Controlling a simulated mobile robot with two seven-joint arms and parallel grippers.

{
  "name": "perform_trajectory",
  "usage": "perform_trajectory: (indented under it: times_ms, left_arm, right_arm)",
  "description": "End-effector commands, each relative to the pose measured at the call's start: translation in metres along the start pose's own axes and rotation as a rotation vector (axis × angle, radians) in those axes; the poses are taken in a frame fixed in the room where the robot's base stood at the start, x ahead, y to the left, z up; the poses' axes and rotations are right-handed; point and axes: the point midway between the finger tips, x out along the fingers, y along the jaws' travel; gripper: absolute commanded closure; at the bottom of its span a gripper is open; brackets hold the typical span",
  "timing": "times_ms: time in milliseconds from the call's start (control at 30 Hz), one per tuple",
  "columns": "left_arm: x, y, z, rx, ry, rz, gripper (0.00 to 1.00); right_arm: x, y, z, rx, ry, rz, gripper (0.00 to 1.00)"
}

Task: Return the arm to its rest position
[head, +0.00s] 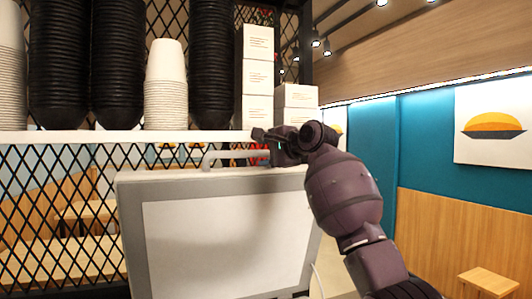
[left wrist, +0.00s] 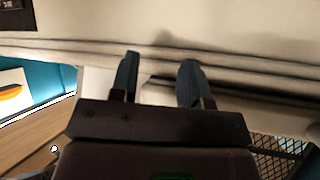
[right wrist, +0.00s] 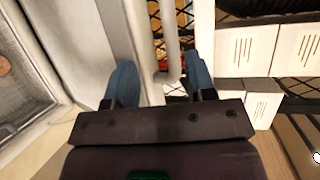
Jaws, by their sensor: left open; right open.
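My right arm reaches in from the right of the head view, and its gripper (head: 268,142) is beside the curved handle (head: 222,155) at the top of a raised grey panel (head: 130,200), which looks like a lid. In the right wrist view the open fingers (right wrist: 160,85) stand either side of a pale bar (right wrist: 172,35); I cannot tell whether they touch it. My left gripper is outside the head view. In the left wrist view its fingers (left wrist: 160,80) are apart with nothing seen held, close to pale ridged surfaces (left wrist: 240,70).
A white shelf (head: 60,137) holds stacks of black bowls (head: 117,60), white cups (head: 166,85) and white boxes (head: 257,75) just above my right gripper. A black lattice (head: 55,170) stands behind. A low wooden stool (head: 488,281) is at the lower right.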

Motion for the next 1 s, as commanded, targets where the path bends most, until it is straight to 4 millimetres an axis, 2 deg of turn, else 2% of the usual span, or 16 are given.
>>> perform_trajectory:
  times_ms: [200,367,600,700,833,1000]
  left_arm:
    - [-0.001,0.000,0.001,-0.001,-0.002,0.000,0.57]
    - [-0.002,0.000,0.004,-0.002,-0.008,-0.001,0.57]
    - [-0.003,0.000,0.006,-0.002,-0.011,-0.002,0.57]
    - [-0.003,0.000,0.006,-0.002,-0.011,-0.002,0.57]
    - [-0.003,0.000,0.005,-0.002,-0.010,-0.002,0.57]
    - [-0.001,0.000,0.004,-0.001,-0.007,-0.001,0.57]
  right_arm:
    - [0.000,0.000,0.000,-0.026,0.000,0.000,0.50]
    - [0.000,-0.009,-0.004,-0.190,0.029,-0.047,0.50]
    - [-0.022,-0.052,0.002,-0.568,0.168,-0.197,0.50]
    - [-0.033,-0.064,0.006,-0.709,0.234,-0.246,0.50]
    - [-0.042,-0.057,0.001,-0.878,0.328,-0.277,0.50]
    - [-0.049,-0.023,-0.014,-1.065,0.445,-0.273,0.50]
